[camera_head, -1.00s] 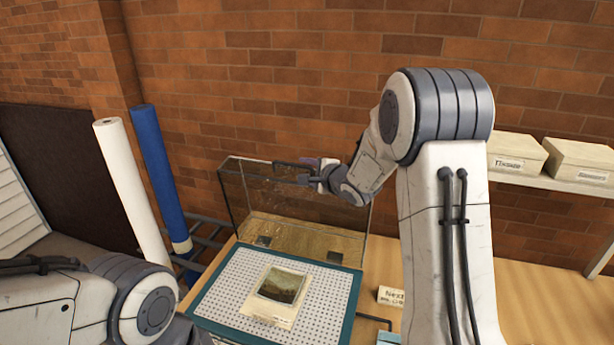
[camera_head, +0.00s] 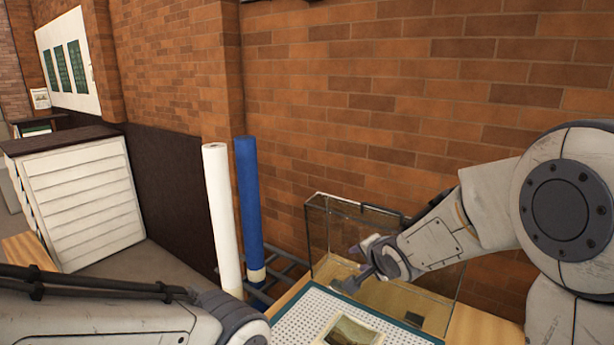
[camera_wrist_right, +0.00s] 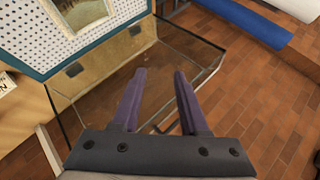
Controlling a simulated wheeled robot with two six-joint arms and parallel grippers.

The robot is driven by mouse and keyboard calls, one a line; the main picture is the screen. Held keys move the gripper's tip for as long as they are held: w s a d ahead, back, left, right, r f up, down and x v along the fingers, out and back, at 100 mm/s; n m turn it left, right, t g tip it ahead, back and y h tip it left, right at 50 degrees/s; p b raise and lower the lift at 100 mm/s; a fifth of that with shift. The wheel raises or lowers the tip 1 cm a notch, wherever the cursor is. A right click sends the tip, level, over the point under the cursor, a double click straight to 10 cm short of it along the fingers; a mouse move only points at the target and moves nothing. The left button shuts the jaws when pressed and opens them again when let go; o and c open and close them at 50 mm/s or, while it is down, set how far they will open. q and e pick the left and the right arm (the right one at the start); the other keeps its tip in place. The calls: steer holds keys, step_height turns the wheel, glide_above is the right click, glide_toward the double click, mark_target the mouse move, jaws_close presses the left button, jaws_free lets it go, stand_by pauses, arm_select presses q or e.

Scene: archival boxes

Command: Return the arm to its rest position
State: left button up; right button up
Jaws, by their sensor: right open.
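My right arm comes in from the right edge of the head view. My left arm crosses the lower left of the head view, but its gripper is out of view.
A perforated white board with a teal border (camera_head: 300,318) holds a picture (camera_head: 350,332). A white roll (camera_head: 222,215) and a blue roll (camera_head: 249,205) stand left of the table. A white drawer cabinet (camera_head: 80,205) is further left. A brick wall (camera_head: 380,110) is behind.

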steer(key=s+a+f+n+g+b, duration=0.2)
steer(key=s+n, duration=0.4)
steer(key=s, duration=0.5)
steer(key=s+a+f+n+g+b, duration=0.2)
steer(key=s+a+f+n+g, duration=0.1)
steer(key=s, duration=0.9)
steer(key=s+a+f+n+g+b, duration=0.2)
steer(key=s+f+n+g, duration=0.3)
steer(key=s+n, duration=0.4)
steer(key=s+a+f, duration=0.1)
steer(key=s, duration=0.1)
steer(key=shift+s+f+n+h, duration=0.3)
steer(key=shift+h, duration=0.1)
